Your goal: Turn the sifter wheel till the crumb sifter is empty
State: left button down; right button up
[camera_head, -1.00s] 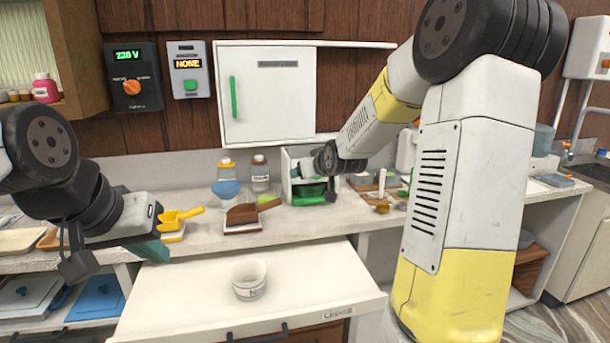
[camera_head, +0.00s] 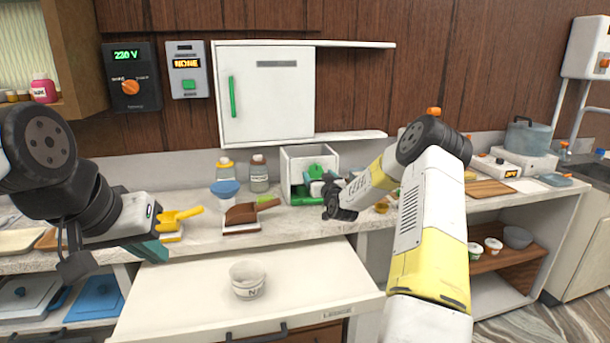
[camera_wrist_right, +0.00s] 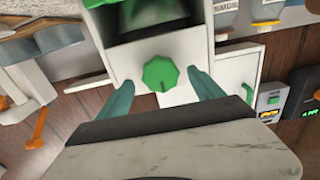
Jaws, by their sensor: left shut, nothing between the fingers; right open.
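The crumb sifter (camera_head: 296,160) is a white box with green parts on the counter. In the right wrist view its green lobed wheel (camera_wrist_right: 161,74) sits on the white front, below a dark opening. My right gripper (camera_wrist_right: 160,88) is open, with one teal finger on each side of the wheel; I cannot tell whether they touch it. In the head view my right wrist (camera_head: 340,200) is in front of the sifter and hides part of it. What is inside the sifter cannot be made out. My left gripper (camera_head: 158,250) is shut and empty at the left, away from the sifter.
A brown scoop-like tray (camera_head: 243,213) and a yellow scoop (camera_head: 180,216) stand left of the sifter. A white tub (camera_head: 247,281) stands on the pulled-out white surface (camera_head: 190,300) in front. Jars (camera_head: 259,174) stand behind. A white cabinet (camera_head: 267,92) hangs above.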

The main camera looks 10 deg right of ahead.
aim_at(315, 171)
jog(key=shift+w, duration=1.3)
jog(key=c, duration=1.4)
jog(key=shift+m, duration=0.3)
